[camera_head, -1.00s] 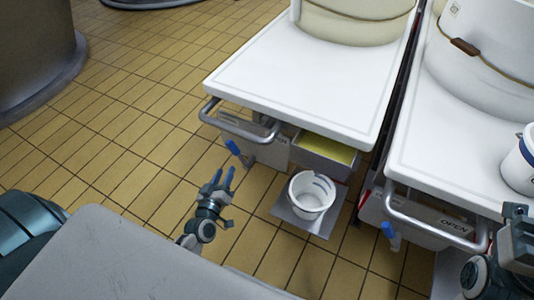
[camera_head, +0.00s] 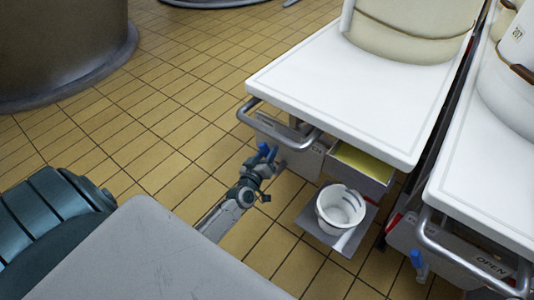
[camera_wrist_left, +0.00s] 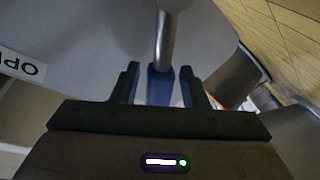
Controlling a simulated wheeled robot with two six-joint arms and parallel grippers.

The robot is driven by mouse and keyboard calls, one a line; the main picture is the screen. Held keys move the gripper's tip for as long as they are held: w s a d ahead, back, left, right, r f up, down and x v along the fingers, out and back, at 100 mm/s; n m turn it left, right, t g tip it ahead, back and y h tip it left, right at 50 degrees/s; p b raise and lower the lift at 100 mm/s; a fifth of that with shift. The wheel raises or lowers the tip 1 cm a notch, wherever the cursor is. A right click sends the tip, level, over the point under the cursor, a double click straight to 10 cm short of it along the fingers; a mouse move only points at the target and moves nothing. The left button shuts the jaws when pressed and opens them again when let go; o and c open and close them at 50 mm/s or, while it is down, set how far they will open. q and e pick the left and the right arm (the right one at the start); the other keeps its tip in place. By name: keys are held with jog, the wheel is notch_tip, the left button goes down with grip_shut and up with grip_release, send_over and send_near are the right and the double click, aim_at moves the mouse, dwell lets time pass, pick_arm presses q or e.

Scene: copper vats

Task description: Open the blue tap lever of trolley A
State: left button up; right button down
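The blue tap lever (camera_wrist_left: 160,86) hangs from a metal rod on the near end of the left trolley (camera_head: 360,80). I cannot read a letter A on it. My left gripper (camera_head: 266,151) is at this lever, below the trolley's handle rail. In the left wrist view the gripper (camera_wrist_left: 160,88) is open, with one dark finger on each side of the lever. Small gaps show between lever and fingers. In the head view the gripper and lever overlap, so the lever is mostly hidden. My right gripper is out of view.
A white bucket (camera_head: 341,209) stands on a low plate beside the lever, under a yellow-lined tray (camera_head: 361,164). The handle rail (camera_head: 275,128) is just above the gripper. The right trolley (camera_head: 490,190) has its own blue lever (camera_head: 417,260). Tiled floor to the left is free.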

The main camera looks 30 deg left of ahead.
aim_at(276, 165)
pick_arm(q)
grip_shut()
jog(key=shift+d, duration=0.15)
jog(key=shift+d+r+m+t+p, duration=0.4)
jog(key=shift+d+m, duration=0.3)
jog(key=shift+m, duration=0.6)
jog(key=shift+s+d+r+m+t+p, duration=0.15)
jog(key=shift+d+m+p, duration=0.1)
jog(key=shift+d+m, duration=0.45)
jog(key=shift+d+r+m+t+p, duration=0.15)
jog(key=shift+d+m+p, duration=0.2)
jog(key=shift+m, duration=0.65)
grip_release()
